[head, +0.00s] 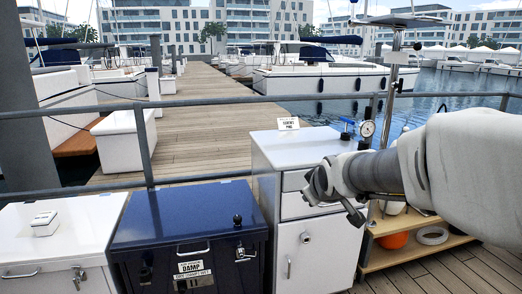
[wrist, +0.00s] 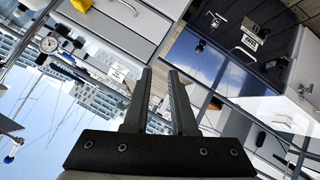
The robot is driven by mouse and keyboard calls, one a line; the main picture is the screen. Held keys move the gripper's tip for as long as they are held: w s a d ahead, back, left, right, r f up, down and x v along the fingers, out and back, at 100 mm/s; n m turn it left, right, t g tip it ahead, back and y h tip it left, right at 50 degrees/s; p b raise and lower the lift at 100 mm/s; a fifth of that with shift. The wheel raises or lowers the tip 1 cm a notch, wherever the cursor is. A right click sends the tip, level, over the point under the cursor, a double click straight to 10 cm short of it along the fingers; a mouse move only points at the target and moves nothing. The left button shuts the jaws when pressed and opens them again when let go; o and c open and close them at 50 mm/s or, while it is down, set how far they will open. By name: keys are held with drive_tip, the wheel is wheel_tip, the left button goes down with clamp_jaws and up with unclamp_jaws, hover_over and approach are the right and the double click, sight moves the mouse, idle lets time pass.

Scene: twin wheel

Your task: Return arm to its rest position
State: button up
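My arm (head: 470,165), in a white sleeve, reaches in from the right of the head view. My gripper (head: 332,198) is at its end, in front of the white cabinet (head: 310,150) and above the deck. In the wrist view its two dark fingers (wrist: 160,72) stand apart with a clear gap and nothing between them. The gripper is open and empty. The arm hides part of the cabinet's right side and the shelf behind it.
A blue chest (head: 190,215) labelled DAMP and a white chest (head: 65,225) stand left of the cabinet. A gauge (head: 367,128) and blue valve are by the cabinet top. A wooden shelf (head: 415,250) holds an orange item (head: 393,240). A rail (head: 210,105) runs behind, before the dock.

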drive_tip(key=s+d+f+m+g+p, duration=0.15)
drive_tip(key=s+m+g, duration=0.45)
drive_tip(key=s, duration=2.3)
wheel_tip(320, 180, up, 24)
drive_tip(key=t+p, duration=0.1)
drive_tip(key=p, duration=2.3)
drive_tip(key=shift+d+r+m+p, duration=0.15)
drive_tip(key=shift+d+m+p, duration=0.05)
drive_tip(key=shift+m+p, duration=0.2)
drive_tip(key=shift+a, duration=0.15)
